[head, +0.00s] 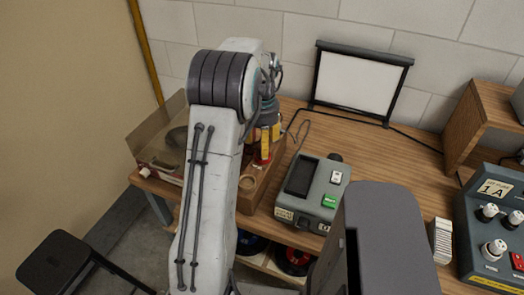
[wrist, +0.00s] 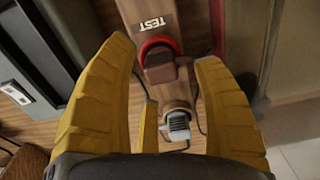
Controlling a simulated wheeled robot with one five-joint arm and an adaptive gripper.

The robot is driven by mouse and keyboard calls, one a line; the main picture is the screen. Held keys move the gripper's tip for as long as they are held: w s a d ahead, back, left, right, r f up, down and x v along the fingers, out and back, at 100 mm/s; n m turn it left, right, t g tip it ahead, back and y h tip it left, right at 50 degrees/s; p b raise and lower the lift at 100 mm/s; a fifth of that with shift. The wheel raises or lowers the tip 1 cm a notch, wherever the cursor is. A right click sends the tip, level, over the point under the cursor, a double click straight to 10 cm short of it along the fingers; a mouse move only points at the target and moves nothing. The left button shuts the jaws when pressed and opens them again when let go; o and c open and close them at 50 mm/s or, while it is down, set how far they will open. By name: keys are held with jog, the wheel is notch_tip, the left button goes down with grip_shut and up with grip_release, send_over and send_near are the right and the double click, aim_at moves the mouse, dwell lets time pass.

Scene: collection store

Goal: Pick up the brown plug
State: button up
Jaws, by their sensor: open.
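The brown plug (wrist: 160,68) shows in the wrist view as a dark brown block against a red ring, on a wooden strip marked TEST (wrist: 151,22). I cannot tell how deep it sits in the ring. In the head view my gripper (head: 268,138) is partly hidden by my arm, over a wooden tray (head: 249,196). The plug cannot be made out clearly there.
A grey connector (wrist: 178,122) sits between the fingers, nearer the palm, with a dark cable beside it. A grey-green device (head: 313,191) stands right of the tray. A framed white panel (head: 358,84) stands behind. A clear-sided box (head: 160,150) is at the left.

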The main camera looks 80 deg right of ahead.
jog(key=shift+f, duration=0.9)
grip_shut()
